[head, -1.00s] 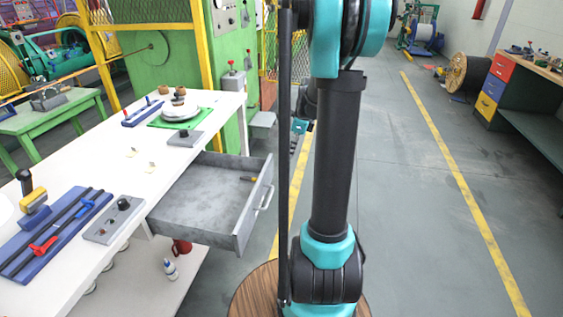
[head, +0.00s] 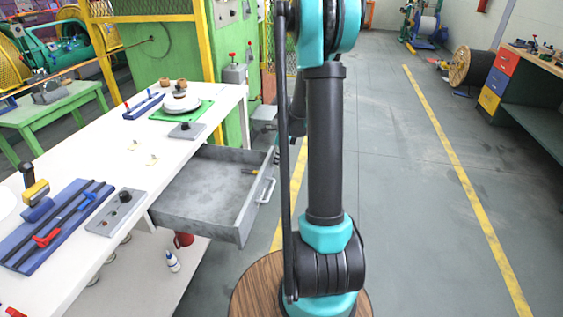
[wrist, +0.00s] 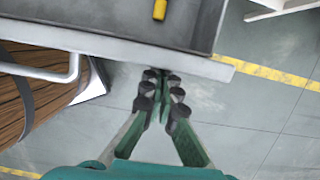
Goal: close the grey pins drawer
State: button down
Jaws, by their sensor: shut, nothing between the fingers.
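The grey drawer (head: 198,190) stands open, pulled out from under the white table. Its front panel (head: 256,198) carries a pale bar handle (head: 265,190). A small yellow-handled item (head: 250,171) lies inside; it also shows in the wrist view (wrist: 160,10). In the wrist view, my gripper (wrist: 160,80) is shut and empty, its fingertips close to the outer side of the drawer front (wrist: 120,47), to the right of the handle (wrist: 70,66). I cannot tell whether they touch it. In the head view my gripper is not clearly visible.
The white table (head: 110,185) holds a blue tool tray (head: 30,255), grey plates and a green mat (head: 190,113). A red mug (head: 183,239) and a white bottle (head: 172,261) stand below the drawer. Open floor (head: 400,220) lies to the right.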

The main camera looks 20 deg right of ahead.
dwell(0.3)
jog(key=w+a, duration=0.5)
jog(key=a, duration=0.4)
jog(key=w+a, duration=0.5)
jog(key=a, duration=0.3)
jog(key=w+a, duration=0.5)
jog(key=a, duration=0.4)
jog(key=shift+w+a, duration=0.2)
jog(key=shift+a, duration=0.15)
jog(key=shift+a, duration=0.1)
